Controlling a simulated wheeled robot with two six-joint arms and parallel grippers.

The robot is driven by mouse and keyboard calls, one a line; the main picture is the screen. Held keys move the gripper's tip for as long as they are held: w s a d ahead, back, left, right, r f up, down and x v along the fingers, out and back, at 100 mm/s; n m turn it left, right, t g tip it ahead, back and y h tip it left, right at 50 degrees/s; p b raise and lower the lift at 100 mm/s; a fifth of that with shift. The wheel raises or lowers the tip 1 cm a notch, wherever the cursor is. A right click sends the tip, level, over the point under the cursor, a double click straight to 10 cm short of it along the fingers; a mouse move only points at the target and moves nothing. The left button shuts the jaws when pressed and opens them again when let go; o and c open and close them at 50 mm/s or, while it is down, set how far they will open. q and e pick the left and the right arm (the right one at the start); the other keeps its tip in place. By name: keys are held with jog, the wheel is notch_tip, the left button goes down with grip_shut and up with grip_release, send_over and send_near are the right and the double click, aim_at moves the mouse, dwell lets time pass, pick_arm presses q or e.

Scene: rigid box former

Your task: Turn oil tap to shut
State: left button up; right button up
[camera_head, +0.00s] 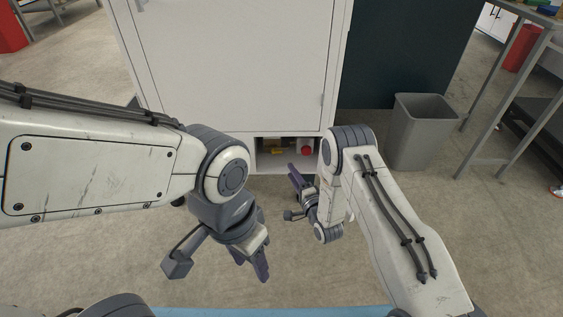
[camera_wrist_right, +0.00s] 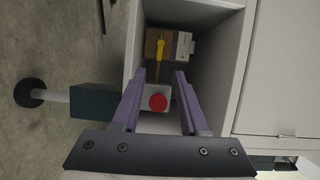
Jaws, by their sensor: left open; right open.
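In a low open compartment (camera_head: 262,166) of the white cabinet I see a yellow lever-like part (camera_head: 278,152) and a round red knob (camera_head: 306,150). In the right wrist view the yellow part (camera_wrist_right: 160,50) is thin and long, and the red knob (camera_wrist_right: 158,102) sits on a pale block. Which of them is the oil tap is not clear. My right gripper (camera_head: 297,178) is open and empty in front of the compartment. In its wrist view the fingertips (camera_wrist_right: 157,76) frame both parts without visible contact. My left gripper (camera_head: 261,268) is open, points down and is well away from the compartment.
A brown box (camera_wrist_right: 153,36) and a small white box (camera_wrist_right: 184,45) are inside the compartment. The cabinet's closed door (camera_head: 240,70) is above it. A grey bin (camera_head: 420,130) and a metal-framed table (camera_head: 500,90) stand to the right. The floor in front is free.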

aim_at(279, 152)
jog(key=b+x, duration=0.3)
jog(key=x, duration=0.1)
jog(key=b+x, duration=0.2)
jog(key=x, duration=0.3)
jog(key=shift+d+f+b, duration=0.1)
jog(key=shift+f+b, duration=0.15)
jog(key=shift+b, duration=0.15)
jog(key=shift+w+r, duration=0.15)
jog(key=shift+w, duration=0.4)
grip_shut()
